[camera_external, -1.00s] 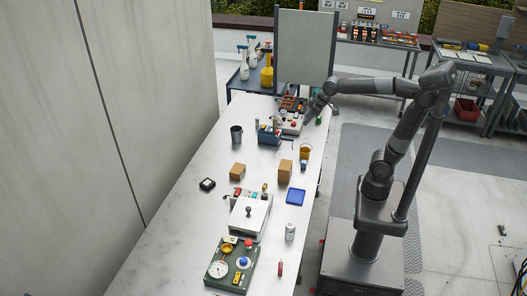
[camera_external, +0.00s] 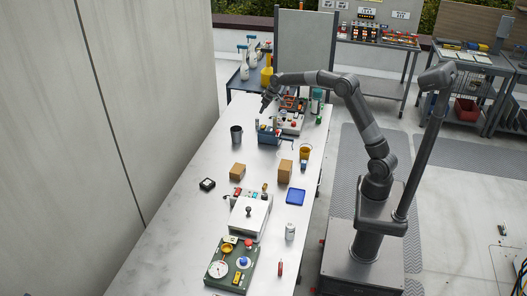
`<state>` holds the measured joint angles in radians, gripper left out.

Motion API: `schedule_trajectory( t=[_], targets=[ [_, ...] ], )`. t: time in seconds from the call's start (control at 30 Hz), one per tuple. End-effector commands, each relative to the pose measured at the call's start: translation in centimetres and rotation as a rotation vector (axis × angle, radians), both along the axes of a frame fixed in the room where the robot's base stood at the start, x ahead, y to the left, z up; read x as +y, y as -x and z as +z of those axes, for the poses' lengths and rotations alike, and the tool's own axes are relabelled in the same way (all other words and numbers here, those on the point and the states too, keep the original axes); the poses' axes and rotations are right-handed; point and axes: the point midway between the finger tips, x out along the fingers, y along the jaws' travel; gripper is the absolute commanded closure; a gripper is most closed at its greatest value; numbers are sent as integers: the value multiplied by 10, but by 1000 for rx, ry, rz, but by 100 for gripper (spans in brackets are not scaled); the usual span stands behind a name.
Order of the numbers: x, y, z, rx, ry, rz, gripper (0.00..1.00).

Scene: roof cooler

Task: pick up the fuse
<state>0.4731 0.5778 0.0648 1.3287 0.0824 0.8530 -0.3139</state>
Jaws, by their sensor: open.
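My gripper (camera_external: 266,107) is open and points down above the far part of the long white table (camera_external: 180,220). In the picture it is just above a small blue bin (camera_external: 269,138) and left of a pale unit (camera_external: 291,127) with coloured parts on it. I cannot make out which small item is the fuse; the parts in the bin and on the unit are too small to tell, and my arm hides some of them.
A dark cup (camera_external: 236,135), a yellow bucket (camera_external: 304,153), two brown boxes (camera_external: 285,172), a blue tray (camera_external: 295,197), a can (camera_external: 290,231) and a green panel (camera_external: 231,266) stand on the table. A grey upright board (camera_external: 305,45) rises behind its far end.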

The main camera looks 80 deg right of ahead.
Motion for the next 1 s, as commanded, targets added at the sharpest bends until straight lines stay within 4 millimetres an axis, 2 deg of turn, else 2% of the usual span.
schedule_trajectory(
  t=[0.03, 0.1, 0.23, 0.37, 0.6, 0.87, 1.0],
  targets=[
    [-13, -6, -13, 3, -3, -6, 51],
    [-24, -12, -23, 3, -5, -11, 51],
    [-36, -17, -34, 3, -7, -17, 51],
    [-39, -21, -43, 3, -7, -17, 51],
    [-41, -34, -77, 5, -9, -16, 51],
    [-43, -42, -97, 4, -8, -17, 51],
    [-46, -49, -115, 5, -9, -16, 51]
  ],
)
